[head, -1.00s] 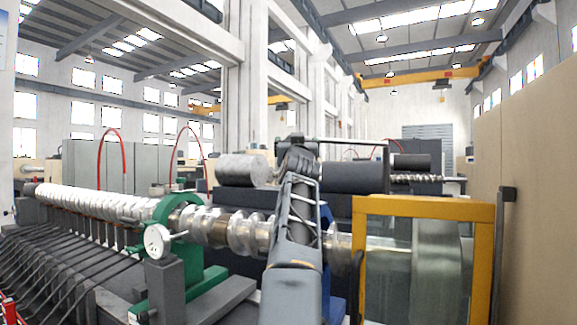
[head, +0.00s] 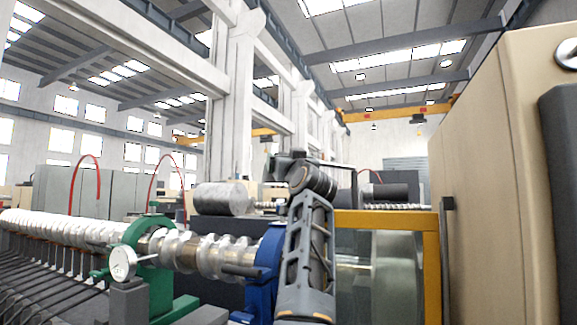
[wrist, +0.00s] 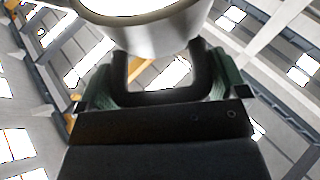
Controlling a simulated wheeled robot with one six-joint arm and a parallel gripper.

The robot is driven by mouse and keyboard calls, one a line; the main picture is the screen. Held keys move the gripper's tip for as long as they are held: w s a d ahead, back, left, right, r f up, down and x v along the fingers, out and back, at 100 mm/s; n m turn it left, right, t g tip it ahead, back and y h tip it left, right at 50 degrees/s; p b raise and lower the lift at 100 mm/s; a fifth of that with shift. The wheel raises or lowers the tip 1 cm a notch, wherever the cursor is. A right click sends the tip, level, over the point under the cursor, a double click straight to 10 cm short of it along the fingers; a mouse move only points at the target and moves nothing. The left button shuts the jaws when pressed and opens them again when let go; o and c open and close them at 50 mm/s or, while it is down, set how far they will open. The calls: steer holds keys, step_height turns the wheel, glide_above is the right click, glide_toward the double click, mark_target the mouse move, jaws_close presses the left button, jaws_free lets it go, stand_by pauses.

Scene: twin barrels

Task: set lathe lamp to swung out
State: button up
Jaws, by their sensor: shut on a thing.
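The lamp (wrist: 155,38) shows at the top of the wrist view as a round silver shade with a bright white face. A dark U-shaped handle (wrist: 165,98) joins its underside. My gripper (wrist: 160,80) has one green-padded finger on each side of this handle and is shut on it. In the head view my arm rises in front of the lathe, with its wrist end near the dark joint (head: 300,170). I cannot make out the lamp or my fingertips there.
A yellow-framed guard (head: 385,219) stands just right of my arm. A tall beige cabinet (head: 480,190) is close on the right. A blue rest (head: 267,265), a green rest (head: 160,285) and a long screw shaft (head: 205,252) lie to the left.

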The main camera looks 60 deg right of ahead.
steer(key=shift+f, duration=0.1)
steer(key=o, duration=1)
steer(key=shift+w, duration=0.15)
steer(key=shift+c, duration=0.2)
steer(key=b+v, duration=1)
steer(key=v, duration=0.4)
